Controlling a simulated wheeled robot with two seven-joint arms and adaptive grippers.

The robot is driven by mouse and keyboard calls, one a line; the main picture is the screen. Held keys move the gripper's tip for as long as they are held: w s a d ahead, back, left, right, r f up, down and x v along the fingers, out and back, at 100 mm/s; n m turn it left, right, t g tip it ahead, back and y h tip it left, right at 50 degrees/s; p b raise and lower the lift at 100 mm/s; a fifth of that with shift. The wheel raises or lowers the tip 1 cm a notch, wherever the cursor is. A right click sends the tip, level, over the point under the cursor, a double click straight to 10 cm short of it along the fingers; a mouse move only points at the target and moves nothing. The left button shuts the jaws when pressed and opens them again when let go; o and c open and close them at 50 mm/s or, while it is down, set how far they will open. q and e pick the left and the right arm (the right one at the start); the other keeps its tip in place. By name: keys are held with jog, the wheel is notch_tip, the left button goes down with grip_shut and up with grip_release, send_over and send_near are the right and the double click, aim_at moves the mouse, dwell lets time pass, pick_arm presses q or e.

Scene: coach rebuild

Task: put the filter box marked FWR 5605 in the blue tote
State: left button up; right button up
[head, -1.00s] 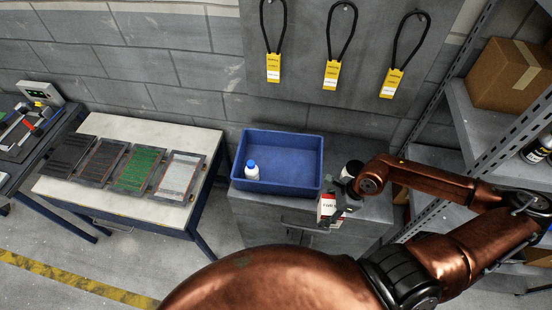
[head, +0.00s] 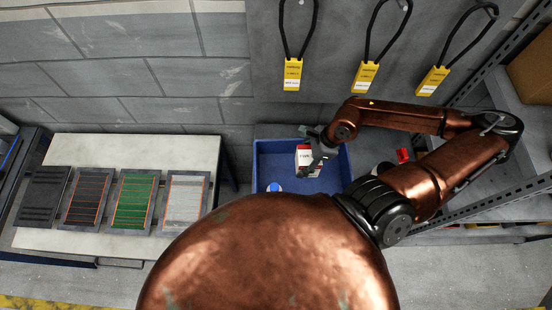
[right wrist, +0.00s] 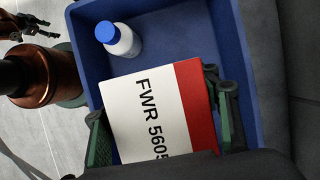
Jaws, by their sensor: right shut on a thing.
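The filter box (head: 307,158) is white with a red band. Its marking FWR 5605 reads clearly in the right wrist view (right wrist: 150,85). My right gripper (head: 314,157) is shut on it, with one finger on each side. The box is held over the blue tote (head: 268,160), whose floor and walls show behind it in the right wrist view (right wrist: 243,75). How high it is above the tote floor I cannot tell. A dark gripper, apparently my left one (right wrist: 32,25), shows small at the top left of the right wrist view; its jaws are unclear.
A white bottle with a blue cap (head: 274,187) stands in the tote; it also shows in the right wrist view (right wrist: 120,40). A table with several flat panels (head: 133,202) is at left. Yellow tags (head: 365,77) hang behind. Metal shelving (head: 520,120) is at right.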

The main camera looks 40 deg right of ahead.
jog(key=shift+a+f, duration=0.25)
jog(key=shift+a, duration=0.35)
pick_arm(q)
jog(key=s, duration=0.6)
pick_arm(e)
jog(key=w+a+f+p, duration=0.1)
jog(key=w+f, duration=0.2)
jog(key=w+a+f+p, duration=0.1)
jog(key=w+a+f, duration=0.1)
jog(key=w+f, duration=0.1)
jog(key=w+a+f+p, duration=0.1)
jog(key=w+f, duration=0.1)
jog(key=w, duration=0.3)
jog(key=shift+a+f, duration=0.25)
jog(key=shift+f, duration=0.15)
jog(key=shift+s+a+f, duration=0.1)
jog(key=shift+f, duration=0.2)
notch_tip(320, 180, down, 2)
jog(key=shift+p, duration=0.9)
jog(key=shift+f, duration=0.5)
jog(key=o, duration=1.2)
pick_arm(q)
jog(key=shift+w+r, duration=1.8)
jog(key=shift+r, duration=0.25)
pick_arm(e)
jog(key=o, duration=0.4)
jog(key=shift+c, duration=0.2)
